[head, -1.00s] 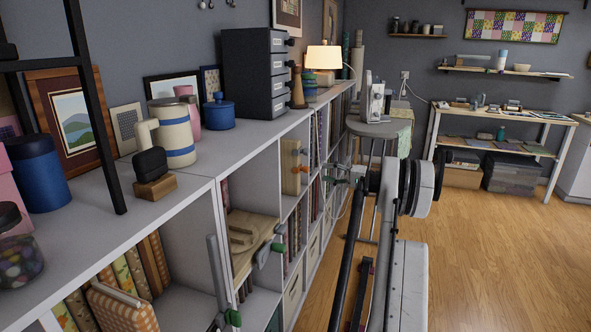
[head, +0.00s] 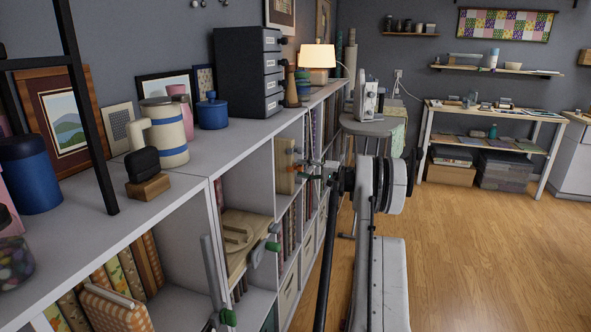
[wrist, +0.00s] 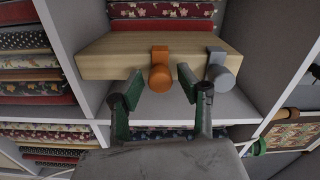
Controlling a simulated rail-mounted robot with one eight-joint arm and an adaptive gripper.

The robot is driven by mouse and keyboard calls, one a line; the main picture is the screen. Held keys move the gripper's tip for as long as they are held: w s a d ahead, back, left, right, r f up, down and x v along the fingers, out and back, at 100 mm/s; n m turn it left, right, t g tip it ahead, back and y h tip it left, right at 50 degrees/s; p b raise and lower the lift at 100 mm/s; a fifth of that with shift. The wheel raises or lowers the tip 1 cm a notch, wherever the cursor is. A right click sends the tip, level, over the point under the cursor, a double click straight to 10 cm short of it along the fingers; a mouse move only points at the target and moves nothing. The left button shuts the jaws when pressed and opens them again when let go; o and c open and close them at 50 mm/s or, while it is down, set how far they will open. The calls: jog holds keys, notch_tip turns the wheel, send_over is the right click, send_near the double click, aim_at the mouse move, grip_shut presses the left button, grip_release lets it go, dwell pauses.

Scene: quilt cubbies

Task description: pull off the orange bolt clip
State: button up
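The orange bolt clip (wrist: 160,72) hooks over the front edge of a pale wooden board (wrist: 112,60) in the wrist view, its round end facing me. A grey clip (wrist: 221,74) sits on the same edge, just to its right. My gripper (wrist: 160,88) is open and empty. Its two green-padded fingers point at the board, with the orange clip's round end between and just beyond their tips. In the head view my gripper (head: 318,171) is beside the board (head: 285,165) in the cubbies; the clip is too small there to make out clearly.
Folded patterned fabrics (wrist: 163,10) lie behind the board, with more in the cubbies below. Another cubby at the right holds a piece with brown and green knobs (wrist: 255,148). The floor (head: 470,240) is clear.

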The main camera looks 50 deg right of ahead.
jog(key=shift+c, duration=0.2)
jog(key=c, duration=0.8)
jog(key=shift+c, duration=0.2)
jog(key=shift+s+d, duration=0.25)
jog(key=shift+s, duration=0.45)
jog(key=shift+b+v, duration=0.3)
jog(key=shift+v, duration=2.1)
jog(key=shift+s+d, duration=0.1)
jog(key=shift+s, duration=0.05)
jog(key=v, duration=0.6)
jog(key=shift+s, duration=0.35)
